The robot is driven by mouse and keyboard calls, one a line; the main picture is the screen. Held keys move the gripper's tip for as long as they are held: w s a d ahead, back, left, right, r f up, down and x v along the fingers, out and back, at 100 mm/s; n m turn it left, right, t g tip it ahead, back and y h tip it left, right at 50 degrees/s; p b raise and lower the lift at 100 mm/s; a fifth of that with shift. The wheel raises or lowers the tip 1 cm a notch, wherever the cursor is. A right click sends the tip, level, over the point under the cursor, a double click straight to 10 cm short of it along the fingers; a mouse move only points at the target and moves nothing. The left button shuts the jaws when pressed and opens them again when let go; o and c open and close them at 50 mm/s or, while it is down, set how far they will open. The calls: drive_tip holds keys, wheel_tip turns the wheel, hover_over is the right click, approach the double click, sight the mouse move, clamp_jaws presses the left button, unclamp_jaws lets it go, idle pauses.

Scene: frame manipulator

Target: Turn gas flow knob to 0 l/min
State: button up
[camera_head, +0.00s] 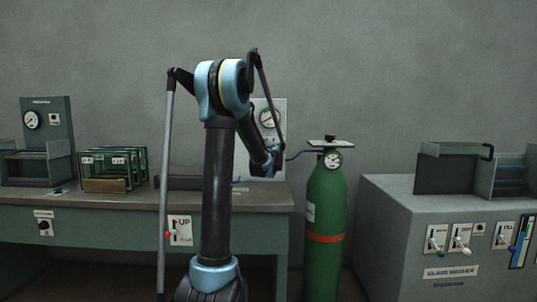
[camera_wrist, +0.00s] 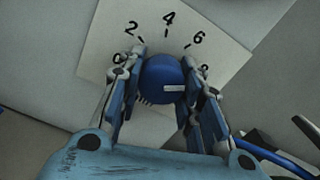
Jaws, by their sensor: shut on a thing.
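The gas flow knob (camera_wrist: 163,76) is a round blue knob on a pale dial plate (camera_wrist: 100,35) in the wrist view. A short white mark on it lies toward its right side. The numbers 2, 4 and 6 read clearly around its far side; the figures at the left and right ends are partly hidden by my fingers. My gripper (camera_wrist: 164,62) has one finger on each side of the knob and is shut on it. In the head view my gripper is mostly hidden by my arm, in front of the wall panel (camera_head: 281,105) with a round gauge.
A green gas cylinder (camera_head: 326,200) with a gauge and blue hose stands right of my arm. A bench (camera_head: 100,215) with glass boxes (camera_head: 108,168) is at left. A grey glass washer cabinet (camera_head: 400,205) is at right. A blue hose (camera_wrist: 275,155) runs at the wrist view's lower right.

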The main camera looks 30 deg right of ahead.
drive_tip(key=n, duration=0.4)
drive_tip(key=shift+w+a+n, duration=0.1)
drive_tip(key=shift+n, duration=0.2)
drive_tip(key=n, duration=0.4)
drive_tip(key=shift+r+n, duration=0.1)
drive_tip(key=shift+n, duration=0.2)
drive_tip(key=n, duration=0.4)
drive_tip(key=shift+r+n, duration=0.1)
drive_tip(key=shift+n, duration=0.2)
drive_tip(key=n, duration=0.8)
drive_tip(key=shift+d+r, duration=0.1)
drive_tip(key=shift+d, duration=0.1)
drive_tip(key=n, duration=0.4)
drive_tip(key=shift+r, duration=0.1)
drive_tip(key=n, duration=0.5)
drive_tip(key=shift+a+n, duration=0.1)
drive_tip(key=shift+n, duration=0.2)
drive_tip(key=shift+a+n, duration=0.1)
drive_tip(key=shift+n, duration=1.2)
drive_tip(key=shift+a, duration=0.1)
